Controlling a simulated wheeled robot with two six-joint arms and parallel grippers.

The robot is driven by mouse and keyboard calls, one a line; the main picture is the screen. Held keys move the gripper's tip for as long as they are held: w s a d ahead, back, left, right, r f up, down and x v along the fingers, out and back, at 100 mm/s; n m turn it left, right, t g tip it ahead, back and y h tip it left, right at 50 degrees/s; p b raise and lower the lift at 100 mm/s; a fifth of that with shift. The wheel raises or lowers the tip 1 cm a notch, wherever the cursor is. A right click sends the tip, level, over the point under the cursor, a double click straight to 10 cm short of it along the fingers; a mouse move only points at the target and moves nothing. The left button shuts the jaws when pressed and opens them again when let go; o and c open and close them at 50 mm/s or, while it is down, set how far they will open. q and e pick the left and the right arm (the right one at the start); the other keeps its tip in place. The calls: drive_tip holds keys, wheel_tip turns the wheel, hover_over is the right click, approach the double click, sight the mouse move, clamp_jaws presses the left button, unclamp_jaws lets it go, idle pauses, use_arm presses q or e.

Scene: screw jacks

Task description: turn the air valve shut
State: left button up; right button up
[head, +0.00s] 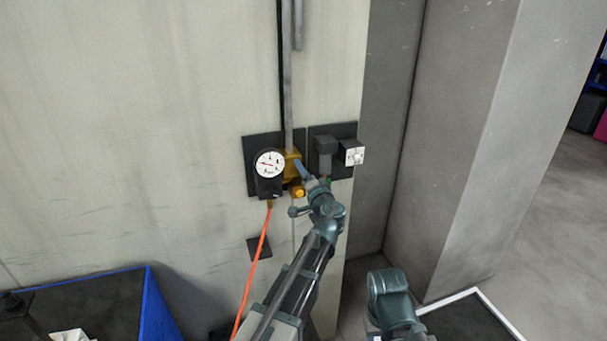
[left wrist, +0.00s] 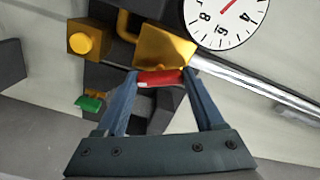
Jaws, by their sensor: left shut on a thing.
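The air valve has a yellow body (left wrist: 165,47), next to a round white gauge (left wrist: 225,18) with a red needle. A red handle (left wrist: 158,79) sits at the front of the body, between the blue fingers of my left gripper (left wrist: 160,75). The gripper is shut on it. In the head view the yellow valve body (head: 291,165) is on a dark wall plate, right of the gauge (head: 269,164). My left gripper (head: 301,170) reaches it from below and hides the handle there. My right gripper is out of view; only part of that arm shows.
An orange hose (head: 256,255) hangs below the gauge. A second dark plate with a white-faced box (head: 352,153) is just right of the valve. A small green part (left wrist: 90,103) is near the left finger. A grey pillar (head: 450,150) stands further right.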

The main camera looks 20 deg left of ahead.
use_arm(q)
drive_tip(key=m, duration=0.4)
drive_tip(key=shift+m, duration=0.7)
drive_tip(key=o, duration=1.4)
drive_tip(key=shift+s+d, duration=0.1)
drive_tip(key=v, duration=1.3)
drive_tip(key=shift+s+d, duration=0.2)
drive_tip(key=shift+s, duration=0.05)
